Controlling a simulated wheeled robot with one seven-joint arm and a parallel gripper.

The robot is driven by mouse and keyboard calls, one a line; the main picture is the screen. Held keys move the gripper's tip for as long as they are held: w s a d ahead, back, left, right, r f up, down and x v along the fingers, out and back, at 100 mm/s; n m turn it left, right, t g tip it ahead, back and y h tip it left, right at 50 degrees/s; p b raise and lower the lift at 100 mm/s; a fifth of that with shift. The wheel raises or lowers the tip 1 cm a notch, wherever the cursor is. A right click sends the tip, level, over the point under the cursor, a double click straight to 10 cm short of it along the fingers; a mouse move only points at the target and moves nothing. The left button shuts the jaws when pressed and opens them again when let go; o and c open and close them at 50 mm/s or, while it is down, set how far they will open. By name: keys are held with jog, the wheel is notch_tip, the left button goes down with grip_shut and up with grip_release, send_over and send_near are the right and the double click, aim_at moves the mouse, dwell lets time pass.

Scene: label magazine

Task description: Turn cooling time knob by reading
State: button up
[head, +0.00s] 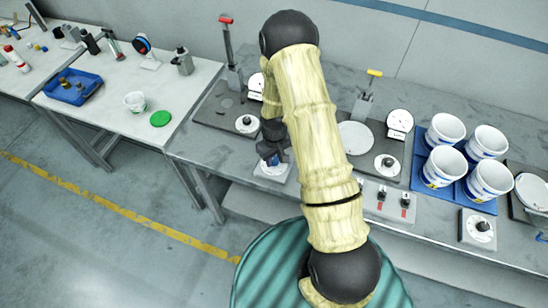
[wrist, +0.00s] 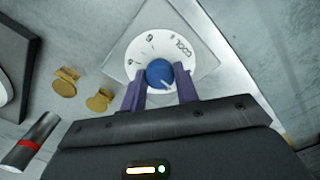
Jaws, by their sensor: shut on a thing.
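A blue cooling time knob (wrist: 160,73) sits at the centre of a round white dial (wrist: 150,48) marked "COOL" on a square grey plate. A white pointer line shows on the knob, toward the lower right in the wrist view. My gripper (wrist: 161,82) has its two purple fingers on either side of the knob, shut on it. In the head view my gripper (head: 274,158) is over the same dial (head: 270,169) near the bench's front edge. My arm and fingers partly cover the knob there, and small dial marks are hard to read.
Other black knobs on white dials (head: 246,124) stand on machine plates nearby. Two brass pieces (wrist: 66,82) lie left of the dial. White buckets (head: 445,128) stand in blue trays at the right. A blue bin (head: 72,87) is on the left table.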

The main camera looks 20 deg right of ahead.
aim_at(274, 160)
jog(key=shift+m, duration=0.3)
jog(key=shift+m+b, duration=0.8)
jog(key=shift+b, duration=0.05)
jog(key=shift+m+b, duration=0.7)
jog(key=shift+m, duration=1)
jog(key=o, duration=1)
jog(key=shift+r, duration=0.1)
notch_tip(274, 160, up, 17)
jog(key=b, duration=0.3)
jog(key=shift+r+b, duration=0.15)
jog(key=shift+b, duration=0.15)
